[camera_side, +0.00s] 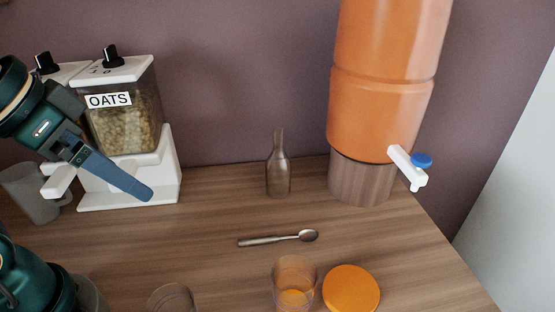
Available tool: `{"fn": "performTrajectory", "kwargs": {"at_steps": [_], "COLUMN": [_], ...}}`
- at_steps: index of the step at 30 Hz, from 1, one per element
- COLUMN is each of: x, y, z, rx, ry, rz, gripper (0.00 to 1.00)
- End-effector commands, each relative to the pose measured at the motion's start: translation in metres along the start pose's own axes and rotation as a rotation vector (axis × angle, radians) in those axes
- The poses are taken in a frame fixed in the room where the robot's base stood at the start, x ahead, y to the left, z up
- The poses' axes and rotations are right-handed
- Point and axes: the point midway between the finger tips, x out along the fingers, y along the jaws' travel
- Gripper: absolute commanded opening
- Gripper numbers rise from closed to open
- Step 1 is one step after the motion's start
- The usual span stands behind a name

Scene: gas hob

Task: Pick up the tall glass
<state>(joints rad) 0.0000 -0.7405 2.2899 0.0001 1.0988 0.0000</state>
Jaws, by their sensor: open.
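A clear tall glass (294,282) stands upright at the bottom centre, with something orange showing low in it or through it. A second clear glass (172,298) stands to its left, cut off by the bottom edge, so its height cannot be judged. My gripper (138,190) is at the left, in front of the oats dispenser and well up and left of both glasses. One long blue finger shows clearly; the other is mostly hidden behind it. The gripper is open, with nothing seen in it.
An orange lid or disc (351,289) lies right of the tall glass. A spoon (278,239) lies behind it, and a narrow bottle (278,172) stands farther back. A large orange drink dispenser (385,105) stands at back right, the oats dispenser (125,120) at left. A frosted mug (30,190) stands far left.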

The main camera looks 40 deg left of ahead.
Motion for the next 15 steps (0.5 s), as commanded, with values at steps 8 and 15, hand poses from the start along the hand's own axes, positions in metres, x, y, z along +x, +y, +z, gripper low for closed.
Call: {"fn": "performTrajectory", "kwargs": {"at_steps": [8,15], "x": [-0.043,-0.058], "y": [0.0,-0.008], "z": [-0.023,-0.043], "rx": [0.0,-0.02], "ry": [0.001,0.037], "rz": [0.0,-0.037], "gripper": [1.0,1.0]}}
